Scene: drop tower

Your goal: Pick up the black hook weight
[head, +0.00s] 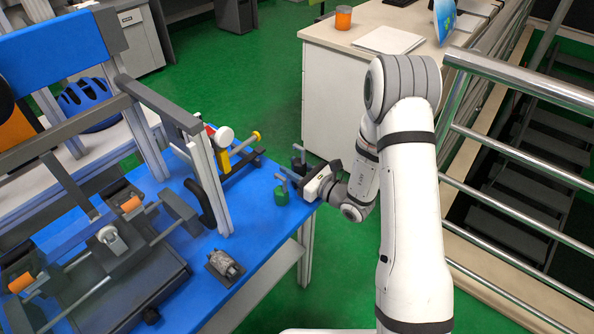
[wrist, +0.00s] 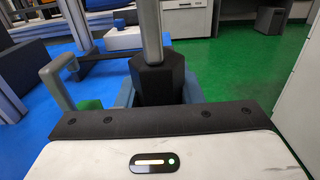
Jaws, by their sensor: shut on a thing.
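The black hook weight (wrist: 158,76) is a dark faceted block with a grey hook stem rising from it, upright in the middle of the wrist view. It also shows in the head view (head: 299,161), at the right end of the blue table. My gripper (head: 300,177) reaches in from the right and is shut on the black weight, with a grey-blue finger on each side of it in the wrist view. The weight's underside is hidden, so I cannot tell whether it touches the table.
A green hook weight (head: 281,196) stands close by on the blue table (head: 258,222). A yellow and red device (head: 238,162) and a grey frame (head: 211,184) are to the left. A white counter (head: 335,95) stands behind, and a metal railing (head: 510,140) is to the right.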

